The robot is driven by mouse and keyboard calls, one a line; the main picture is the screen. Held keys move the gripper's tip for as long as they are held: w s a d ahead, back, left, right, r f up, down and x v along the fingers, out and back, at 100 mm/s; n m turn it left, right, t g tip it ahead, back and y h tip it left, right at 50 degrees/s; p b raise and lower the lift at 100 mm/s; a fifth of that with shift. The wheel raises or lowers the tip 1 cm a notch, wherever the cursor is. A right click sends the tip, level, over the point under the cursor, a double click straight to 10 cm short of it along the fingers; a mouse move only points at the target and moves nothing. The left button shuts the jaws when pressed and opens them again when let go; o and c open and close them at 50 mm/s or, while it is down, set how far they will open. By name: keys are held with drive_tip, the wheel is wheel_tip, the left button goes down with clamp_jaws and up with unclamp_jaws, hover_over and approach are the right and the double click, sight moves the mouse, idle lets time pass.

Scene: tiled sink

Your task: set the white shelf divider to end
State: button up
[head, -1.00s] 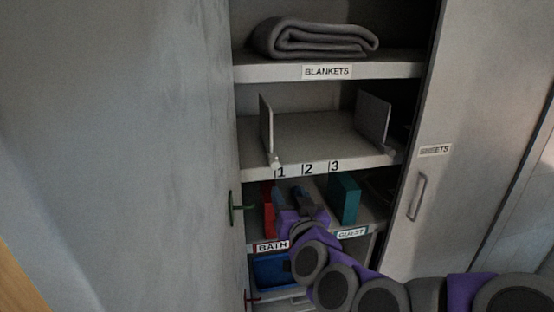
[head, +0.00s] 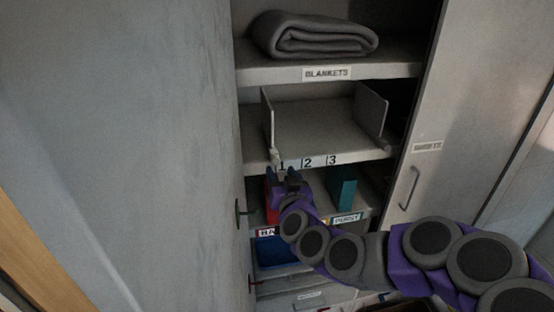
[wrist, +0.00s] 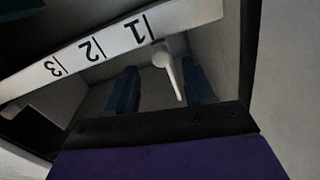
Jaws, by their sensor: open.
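A white shelf divider (head: 268,122) stands upright on the middle shelf at its left side, by the number 1. Its pale handle (head: 275,156) hangs at the shelf's front edge. A second, similar upright divider (head: 371,109) stands at the right, past the number 3. My gripper (head: 283,171) is just below the left divider's handle. In the wrist view, which looks upside down, the two blue fingers of my gripper (wrist: 160,88) are apart. The handle (wrist: 171,72) shows between them, nearer the right finger; I cannot tell whether it touches.
The numbered strip (head: 307,162) runs along the shelf front. A folded grey blanket (head: 314,36) lies on the shelf above. Below are a teal box (head: 342,188), a red item (head: 270,203) and a blue bin (head: 274,252). The cabinet wall (head: 180,150) is close at left.

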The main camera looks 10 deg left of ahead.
sight(276, 163)
drive_tip(key=shift+p+x, duration=0.4)
drive_tip(key=shift+x, duration=2.15)
drive_tip(key=shift+a, duration=0.1)
drive_tip(key=shift+c, duration=0.4)
clamp_jaws()
